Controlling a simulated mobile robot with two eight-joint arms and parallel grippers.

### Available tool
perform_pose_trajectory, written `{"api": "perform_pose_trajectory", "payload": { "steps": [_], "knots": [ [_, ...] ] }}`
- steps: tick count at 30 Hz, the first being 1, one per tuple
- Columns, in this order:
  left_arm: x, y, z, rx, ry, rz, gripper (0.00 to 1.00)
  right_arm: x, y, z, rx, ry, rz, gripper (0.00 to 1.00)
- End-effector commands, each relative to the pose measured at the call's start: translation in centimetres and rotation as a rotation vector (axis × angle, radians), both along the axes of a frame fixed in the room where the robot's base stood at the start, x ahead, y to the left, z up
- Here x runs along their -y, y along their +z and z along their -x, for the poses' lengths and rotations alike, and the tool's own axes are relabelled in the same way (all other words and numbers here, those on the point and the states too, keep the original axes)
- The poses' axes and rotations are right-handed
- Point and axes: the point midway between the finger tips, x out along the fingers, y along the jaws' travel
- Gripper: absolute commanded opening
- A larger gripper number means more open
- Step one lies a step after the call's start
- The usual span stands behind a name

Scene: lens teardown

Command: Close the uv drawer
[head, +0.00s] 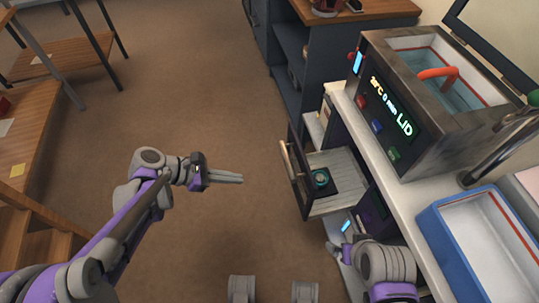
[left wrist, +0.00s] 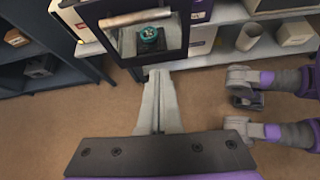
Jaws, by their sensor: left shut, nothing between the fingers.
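The uv drawer (head: 338,170) is pulled out from the cabinet under the counter in the head view. Its dark framed front (head: 299,172) with a pale bar handle (head: 288,160) faces the open floor. A round teal-rimmed part (head: 320,179) on a dark base sits inside; it also shows in the left wrist view (left wrist: 148,33), with the handle (left wrist: 135,18) above it. My left gripper (head: 241,178) is shut and empty, left of the drawer front and apart from it, its fingers pointing at it. My right arm (head: 385,265) is below the drawer; its fingers are not clear.
A bath machine (head: 385,110) with a lit panel stands on the white counter (head: 398,190), near a blue-rimmed tray (head: 445,243). A dark shelf unit (head: 290,68) stands behind the drawer. Wooden tables (head: 60,60) are at the left. The floor (head: 200,90) between is clear.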

Motion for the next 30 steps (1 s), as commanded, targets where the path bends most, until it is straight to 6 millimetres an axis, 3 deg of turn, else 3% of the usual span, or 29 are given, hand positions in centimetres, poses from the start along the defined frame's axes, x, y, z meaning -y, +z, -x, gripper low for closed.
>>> {"api": "perform_pose_trajectory", "payload": {
  "steps": [8,21,30],
  "knots": [
    [0.9,-0.4,-1.1,-0.052,0.042,0.076,0.0,0.0,-0.3,0.0,-0.001,0.0,0.0,1.0],
    [8.1,-5.2,-3.4,-0.05,0.04,0.072,0.0,0.0,-2.9,-0.3,-0.009,0.0,0.0,1.0],
    [11.0,-3.3,-4.4,-0.049,0.043,0.071,0.0,0.0,-2.9,-0.3,-0.009,0.0,0.0,1.0]
  ]
}}
